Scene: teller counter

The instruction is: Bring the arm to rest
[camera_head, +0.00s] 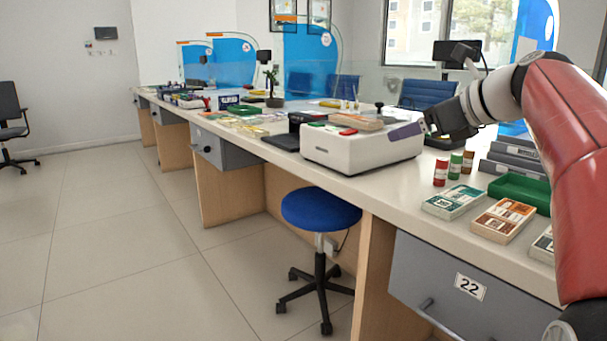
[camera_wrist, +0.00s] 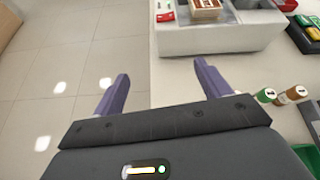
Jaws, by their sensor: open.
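My gripper (camera_wrist: 162,82) is open in the wrist view, its two purple fingers spread with nothing between them. Below the gap lie the counter's edge and the floor. In the head view my gripper (camera_head: 412,131) is at the right, in front of the right end of a white counting machine (camera_head: 345,155). My red and white arm reaches in from the right edge. In the wrist view the white machine (camera_wrist: 218,42) lies ahead of the fingertips, apart from them. It carries a bundle of notes (camera_wrist: 206,9).
On the counter (camera_head: 395,183) near my arm stand a red roll (camera_head: 440,172), a green roll (camera_head: 455,166), banded note bundles (camera_head: 503,220) and a green tray (camera_head: 520,190). A blue stool (camera_head: 321,210) stands before the counter.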

